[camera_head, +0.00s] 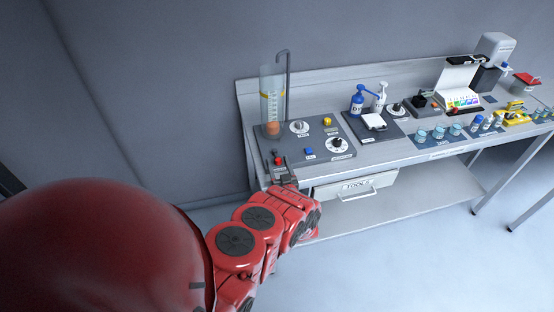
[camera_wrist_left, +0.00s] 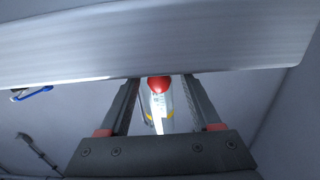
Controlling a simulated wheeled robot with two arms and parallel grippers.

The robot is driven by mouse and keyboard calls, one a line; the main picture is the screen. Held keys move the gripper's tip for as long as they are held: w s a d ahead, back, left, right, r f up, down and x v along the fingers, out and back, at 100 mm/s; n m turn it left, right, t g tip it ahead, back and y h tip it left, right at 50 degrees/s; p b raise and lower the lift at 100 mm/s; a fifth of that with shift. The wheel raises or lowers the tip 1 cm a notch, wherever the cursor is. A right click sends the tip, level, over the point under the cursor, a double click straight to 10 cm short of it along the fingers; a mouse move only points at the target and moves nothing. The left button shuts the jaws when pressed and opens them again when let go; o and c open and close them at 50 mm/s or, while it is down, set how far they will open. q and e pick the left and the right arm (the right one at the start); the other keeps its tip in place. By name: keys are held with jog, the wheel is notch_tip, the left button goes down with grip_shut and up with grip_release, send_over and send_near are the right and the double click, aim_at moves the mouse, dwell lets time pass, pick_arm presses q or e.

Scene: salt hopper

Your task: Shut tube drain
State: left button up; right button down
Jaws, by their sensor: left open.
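The clear tube (camera_head: 272,97) with a scale and yellow band stands upright on a dark panel (camera_head: 325,142) at the bench's left end. An orange-red ball (camera_head: 272,128) sits low in it. A red control (camera_head: 278,161) is at the panel's front left corner; which part is the drain, I cannot tell. My left gripper (camera_head: 283,180) is just in front of that corner. In the left wrist view the gripper (camera_wrist_left: 162,80) is open and empty, with the tube (camera_wrist_left: 158,118) and a round red thing (camera_wrist_left: 159,84) showing between its fingers, beyond them. My right gripper is not in view.
The panel also carries knobs (camera_head: 337,143), a blue button (camera_head: 308,151) and a yellow button (camera_head: 327,121). A drawer (camera_head: 358,186) is under the bench. The bench edge (camera_wrist_left: 160,45) lies close across the left wrist view. Bottles (camera_head: 358,101) and beakers stand to the right.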

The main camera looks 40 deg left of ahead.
pick_arm(q)
jog(key=p+v, duration=0.5)
jog(key=v, duration=0.9)
